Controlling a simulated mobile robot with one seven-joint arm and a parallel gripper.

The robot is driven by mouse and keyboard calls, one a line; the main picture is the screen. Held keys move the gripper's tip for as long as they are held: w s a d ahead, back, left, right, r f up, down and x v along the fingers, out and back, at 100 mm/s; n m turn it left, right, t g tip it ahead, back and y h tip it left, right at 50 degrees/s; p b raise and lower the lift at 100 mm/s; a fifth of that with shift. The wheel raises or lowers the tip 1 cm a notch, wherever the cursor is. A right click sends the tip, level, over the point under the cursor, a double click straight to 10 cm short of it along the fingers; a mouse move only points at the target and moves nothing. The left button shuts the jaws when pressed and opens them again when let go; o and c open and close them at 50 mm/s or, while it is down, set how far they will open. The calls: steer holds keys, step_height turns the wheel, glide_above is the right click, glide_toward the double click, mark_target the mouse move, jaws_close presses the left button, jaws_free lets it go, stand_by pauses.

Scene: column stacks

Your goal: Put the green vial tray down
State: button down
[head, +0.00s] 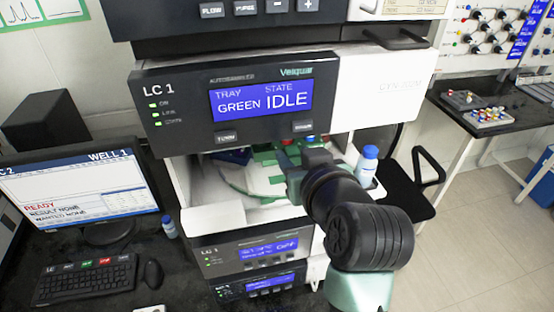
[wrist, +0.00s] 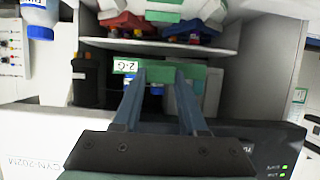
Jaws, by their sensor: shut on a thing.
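My gripper (head: 297,165) reaches into the open bay under the LC 1 autosampler panel (head: 235,105). In the wrist view its two fingers (wrist: 161,80) are shut on a green piece, the green vial tray (wrist: 196,76), which has a white label (wrist: 125,66) at one end. Most of the tray is hidden by my gripper, and I cannot tell whether it touches anything below. A round green-and-white plate (head: 240,178) lies in the bay. The panel screen reads tray GREEN, state IDLE.
A red tray (wrist: 125,25) and a blue tray (wrist: 205,29) show on a shelf in the wrist view. A blue-capped bottle (head: 367,165) stands at the bay's right side. The bay's walls and the panel above leave little room around my arm.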

steer(key=shift+w+f, duration=0.15)
steer(key=shift+w, duration=0.1)
steer(key=f, duration=0.3)
steer(key=f+p, duration=0.1)
steer(key=f, duration=0.1)
steer(key=shift+s, duration=0.25)
steer(key=shift+w+f+p, duration=0.1)
steer(key=shift+f+p, duration=0.35)
steer(key=shift+f, duration=1.8)
steer(key=shift+c, duration=2.3)
jaws_free()
steer(key=shift+f, duration=0.1)
